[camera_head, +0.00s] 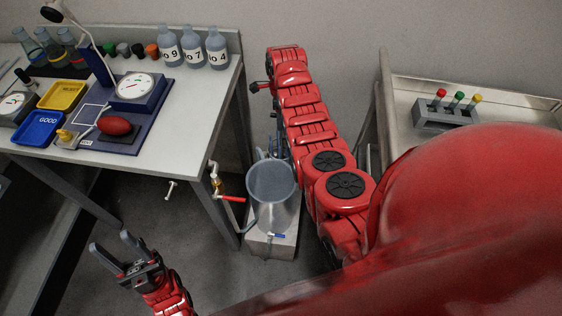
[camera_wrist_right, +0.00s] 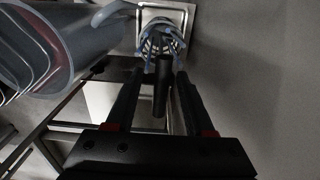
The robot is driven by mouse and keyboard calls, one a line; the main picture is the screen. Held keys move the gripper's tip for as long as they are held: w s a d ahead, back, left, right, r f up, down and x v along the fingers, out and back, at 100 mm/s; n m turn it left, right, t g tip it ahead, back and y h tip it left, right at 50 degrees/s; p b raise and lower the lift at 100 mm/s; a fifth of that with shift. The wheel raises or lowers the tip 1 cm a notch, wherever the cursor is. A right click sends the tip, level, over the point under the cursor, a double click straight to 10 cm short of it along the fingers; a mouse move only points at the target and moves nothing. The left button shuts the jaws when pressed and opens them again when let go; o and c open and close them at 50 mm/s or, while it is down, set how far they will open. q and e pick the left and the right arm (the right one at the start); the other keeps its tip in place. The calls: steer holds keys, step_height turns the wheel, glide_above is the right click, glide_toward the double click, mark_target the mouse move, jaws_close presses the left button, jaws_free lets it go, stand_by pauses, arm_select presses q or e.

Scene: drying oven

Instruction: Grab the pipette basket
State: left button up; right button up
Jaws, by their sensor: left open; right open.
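A round ribbed basket with blue-grey hooked parts at its rim, seemingly the pipette basket (camera_wrist_right: 158,45), shows in the right wrist view, near the top middle, in a square metal surround. My right gripper (camera_wrist_right: 165,72) is open, its fingers reaching toward the basket with a visible gap. A dark rod shows between the fingers. In the head view, my right arm hides its own gripper, and only small blue-grey parts show behind the grey cylinder (camera_head: 272,185). My left gripper (camera_head: 111,241) is open and empty above the floor at lower left.
The cylinder's wall also fills the upper left of the wrist view (camera_wrist_right: 75,45). A lab table (camera_head: 190,105) with bottles, trays and a scale stands left. A metal bench (camera_head: 400,90) with a tube rack (camera_head: 440,115) stands right. A red-handled valve (camera_head: 232,198) juts out beside the cylinder.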

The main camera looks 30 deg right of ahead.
steer(key=shift+f, duration=1.25)
jaws_close()
stand_by(0.5)
